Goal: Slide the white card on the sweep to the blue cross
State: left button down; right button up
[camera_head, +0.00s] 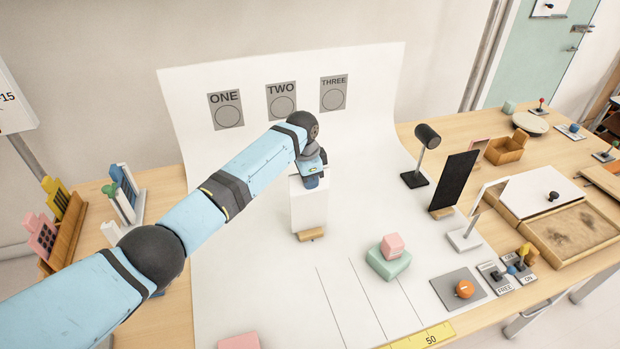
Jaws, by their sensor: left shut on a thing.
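The white card (309,212) stands upright on a small wooden foot (311,235), on the white sweep (235,275). My left gripper (313,178) is above the card and shut on its top edge. The arm and gripper hide part of the card's upper end. I cannot make out a blue cross on the sweep. My right gripper is not in view.
A pink block (392,244) sits on a green block (388,263) to the right of the card. A black panel (454,182) and a lamp-like stand (422,155) stand farther right. Another pink block (239,342) is at the front. The sweep's middle front is mostly clear.

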pick_arm(q)
jog(key=c, duration=1.2)
grip_release()
jog(key=shift+o, duration=0.2)
